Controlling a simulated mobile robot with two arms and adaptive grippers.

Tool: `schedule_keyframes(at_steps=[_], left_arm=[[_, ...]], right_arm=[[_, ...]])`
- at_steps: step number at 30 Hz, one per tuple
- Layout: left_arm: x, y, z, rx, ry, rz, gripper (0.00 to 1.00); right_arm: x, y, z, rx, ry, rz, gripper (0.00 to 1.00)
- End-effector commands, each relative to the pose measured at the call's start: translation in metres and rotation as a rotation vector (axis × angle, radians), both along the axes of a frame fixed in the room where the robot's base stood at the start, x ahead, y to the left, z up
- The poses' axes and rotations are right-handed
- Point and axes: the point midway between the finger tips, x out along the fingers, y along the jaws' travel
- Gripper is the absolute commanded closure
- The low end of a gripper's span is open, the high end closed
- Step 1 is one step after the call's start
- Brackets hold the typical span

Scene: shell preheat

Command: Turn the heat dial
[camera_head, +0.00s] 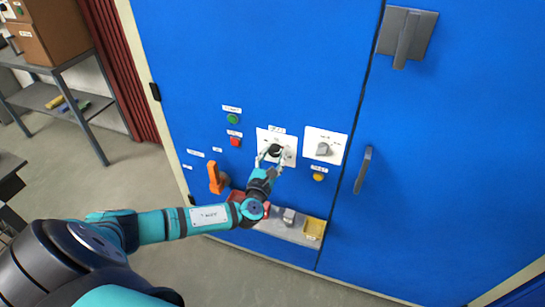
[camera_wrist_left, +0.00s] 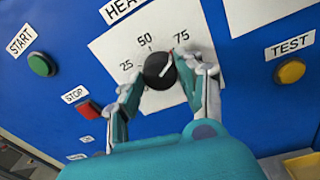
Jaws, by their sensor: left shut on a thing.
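The black heat dial (camera_head: 274,150) sits on a white plate on the blue cabinet front. The HEAT label (camera_wrist_left: 122,8) above is partly cut off. My right gripper is not in view.
A second white plate with a grey knob (camera_head: 323,149) is to the right. Green START (camera_head: 232,118), red STOP (camera_head: 235,142) and yellow TEST (camera_head: 318,177) buttons surround the dial. An orange handle (camera_head: 215,178) and a shelf with a yellow bin (camera_head: 314,228) are below.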

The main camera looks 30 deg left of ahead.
Motion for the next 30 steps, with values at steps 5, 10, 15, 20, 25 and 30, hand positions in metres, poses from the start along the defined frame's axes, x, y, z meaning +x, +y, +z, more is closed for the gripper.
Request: schedule_keyframes(at_steps=[5, 10, 15, 20, 25, 30], left_arm=[[0.000, 0.000, 0.000, -0.001, 0.000, 0.000, 0.95], [0.000, 0.000, -0.001, -0.021, -0.004, 0.000, 0.95], [0.000, 0.000, -0.002, -0.087, -0.021, 0.000, 0.95], [-0.001, 0.000, -0.002, -0.197, -0.048, 0.001, 0.95], [-0.001, 0.000, -0.002, -0.348, -0.084, 0.000, 0.95], [-0.001, 0.000, -0.002, -0.506, -0.123, 0.000, 0.95]], right_arm=[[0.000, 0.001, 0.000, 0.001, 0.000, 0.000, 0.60], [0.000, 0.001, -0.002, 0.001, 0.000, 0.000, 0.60], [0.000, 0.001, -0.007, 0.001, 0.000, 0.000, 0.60], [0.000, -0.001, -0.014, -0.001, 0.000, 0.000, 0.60], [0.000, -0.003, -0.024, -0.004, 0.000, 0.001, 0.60], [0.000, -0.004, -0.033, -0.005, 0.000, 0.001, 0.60]])
